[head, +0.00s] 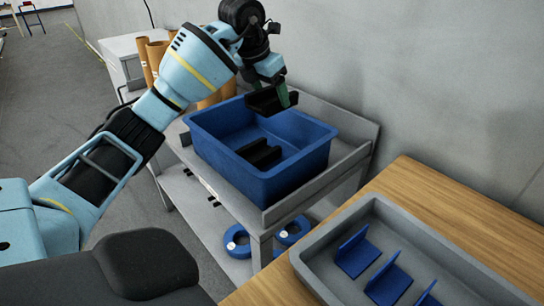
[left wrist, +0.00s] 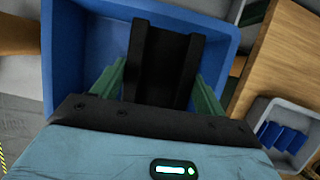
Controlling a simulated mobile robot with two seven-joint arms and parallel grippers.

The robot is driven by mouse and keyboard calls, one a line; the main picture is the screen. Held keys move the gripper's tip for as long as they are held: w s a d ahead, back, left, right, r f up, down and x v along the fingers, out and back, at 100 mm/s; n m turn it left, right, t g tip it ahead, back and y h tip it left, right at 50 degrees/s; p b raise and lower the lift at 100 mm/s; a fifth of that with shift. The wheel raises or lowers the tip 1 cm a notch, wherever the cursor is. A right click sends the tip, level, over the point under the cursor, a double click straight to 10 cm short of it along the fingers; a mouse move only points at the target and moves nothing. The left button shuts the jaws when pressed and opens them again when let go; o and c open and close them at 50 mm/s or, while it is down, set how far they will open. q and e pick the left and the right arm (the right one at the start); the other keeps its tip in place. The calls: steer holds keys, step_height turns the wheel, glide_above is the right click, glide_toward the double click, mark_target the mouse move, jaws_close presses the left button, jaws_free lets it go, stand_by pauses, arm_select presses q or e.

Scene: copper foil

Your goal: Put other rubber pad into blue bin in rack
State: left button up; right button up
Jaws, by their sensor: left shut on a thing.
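My left gripper (head: 275,92) is shut on a black rubber pad (head: 266,101) and holds it above the blue bin (head: 205,150), near the bin's far rim. In the left wrist view the held pad (left wrist: 165,65) sits between the green fingers (left wrist: 160,85), with the blue bin (left wrist: 62,60) below. Another black rubber pad (head: 259,154) lies inside the bin on its floor. The bin stands on the top shelf of the grey rack (head: 345,160). My right gripper is not in view.
Brown cylinders (head: 158,55) stand behind the bin on the left. Blue rings (head: 236,240) lie on the rack's lower shelf. A grey tray (head: 325,255) with blue angled pieces (head: 356,252) sits on the wooden table (head: 430,200) at the right. A wall rises behind the rack.

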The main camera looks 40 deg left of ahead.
arm_select(q)
step_height(320, 180, down, 3)
steer(key=shift+w+r+b, duration=0.15)
steer(key=shift+b, duration=0.35)
steer(key=shift+w, duration=0.1)
step_height(320, 180, down, 6)
steer(key=shift+r+b, duration=0.25)
steer(key=shift+b, duration=0.2)
steer(key=shift+f, duration=0.4)
steer(key=shift+f, duration=0.15)
step_height(320, 180, down, 4)
steer(key=shift+r+b, duration=0.2)
steer(key=shift+b, duration=0.1)
steer(key=shift+f, duration=0.3)
